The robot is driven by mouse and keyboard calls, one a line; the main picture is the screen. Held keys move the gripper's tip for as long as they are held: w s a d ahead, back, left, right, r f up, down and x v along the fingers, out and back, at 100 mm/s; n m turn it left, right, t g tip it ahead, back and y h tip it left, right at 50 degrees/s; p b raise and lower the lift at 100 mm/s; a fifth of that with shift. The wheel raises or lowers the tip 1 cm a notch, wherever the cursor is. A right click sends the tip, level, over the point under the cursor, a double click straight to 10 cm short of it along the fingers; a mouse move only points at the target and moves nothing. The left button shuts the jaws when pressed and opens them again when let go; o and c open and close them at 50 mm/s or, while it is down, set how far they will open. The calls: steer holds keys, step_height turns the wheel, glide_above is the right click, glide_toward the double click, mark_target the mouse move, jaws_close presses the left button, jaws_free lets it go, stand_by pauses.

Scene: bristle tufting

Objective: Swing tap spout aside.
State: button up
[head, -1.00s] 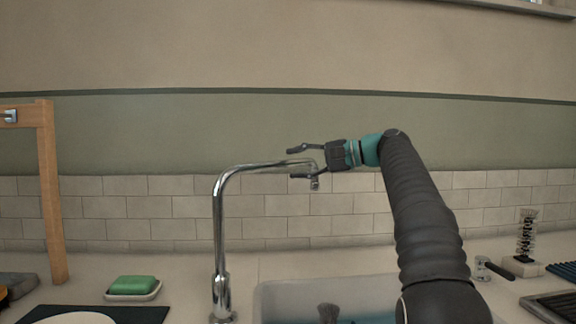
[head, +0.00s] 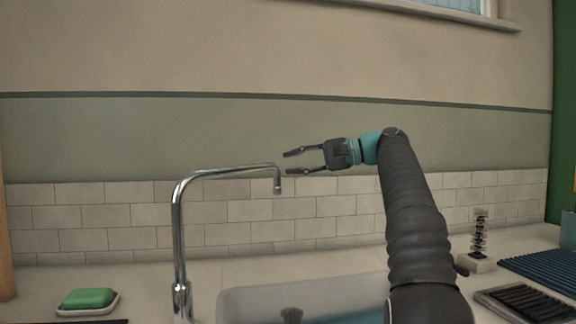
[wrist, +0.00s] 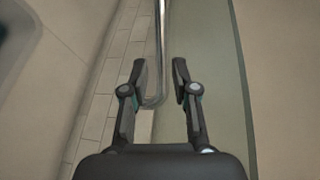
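The chrome tap (head: 180,245) stands upright at the left of the sink, and its spout (head: 225,171) reaches right and bends down at the tip. My gripper (head: 305,162) is open just to the right of the spout tip, with its fingers pointing left. In the head view the fingers look empty, with a small gap to the spout. In the wrist view the spout (wrist: 159,45) runs down the picture, and its bent end shows between and beyond the open fingertips (wrist: 160,75). I cannot tell whether anything touches.
A green soap (head: 88,298) sits on a dish at the left. A bristled brush stand (head: 479,245) and blue ribbed mat (head: 545,268) are at the right. The tiled wall (head: 110,220) is behind.

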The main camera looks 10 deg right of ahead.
steer(key=shift+t, duration=0.4)
steer(key=s+b, duration=0.2)
steer(key=s+a+b, duration=0.1)
steer(key=s+b, duration=0.1)
steer(key=s+a+f+b, duration=0.1)
steer(key=s+b, duration=0.2)
jaws_close()
steer(key=m+t+b, duration=0.4)
steer(key=t+b, duration=0.2)
steer(key=t, duration=0.1)
glide_toward(250, 171)
steer(key=shift+h, duration=0.4)
steer(key=x, duration=0.3)
steer(key=p+x, duration=0.1)
steer(key=x, duration=0.3)
steer(key=shift+s+a+r, duration=0.1)
steer(key=shift+a+r, duration=0.05)
steer(key=shift+r, duration=0.1)
